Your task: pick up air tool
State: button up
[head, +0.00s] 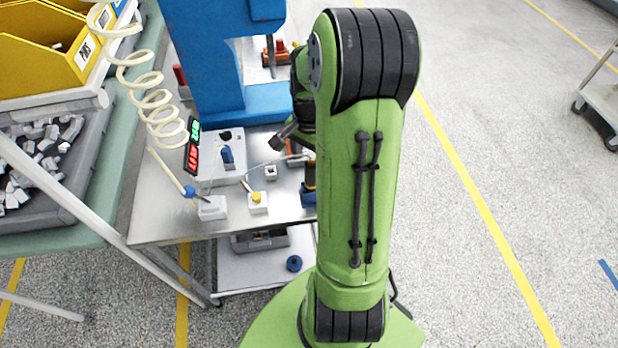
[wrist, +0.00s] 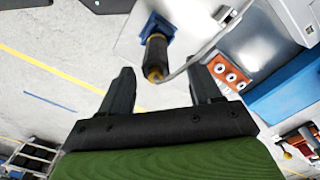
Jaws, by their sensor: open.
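The air tool looks to be the dark, upright cylinder with a brass-yellow end (wrist: 155,56), standing in a blue holder (wrist: 158,24) in the wrist view. A thin pale line, perhaps its hose, runs from near its yellow end to the upper right. In the head view the blue holder (head: 308,196) shows beside my arm, which partly hides the tool (head: 309,175). My gripper (wrist: 162,70) is open and empty. The tool's yellow end appears between its fingertips in the wrist view; I cannot tell the depth gap. In the head view my gripper (head: 286,136) is partly hidden.
The metal bench (head: 160,228) carries a blue press frame (head: 215,80), small white fixtures and a red-and-green display (head: 192,145). A cream coiled hose (head: 160,105) hangs at left. Yellow bins (head: 45,50) stand at far left. The floor at right is open.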

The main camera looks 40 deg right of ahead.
aim_at(311, 173)
jog(key=f, duration=0.6)
jog(key=shift+s+f+b, duration=0.25)
jog(key=shift+f+b, duration=0.15)
jog(key=shift+r, duration=0.15)
jog(key=c, duration=1.1)
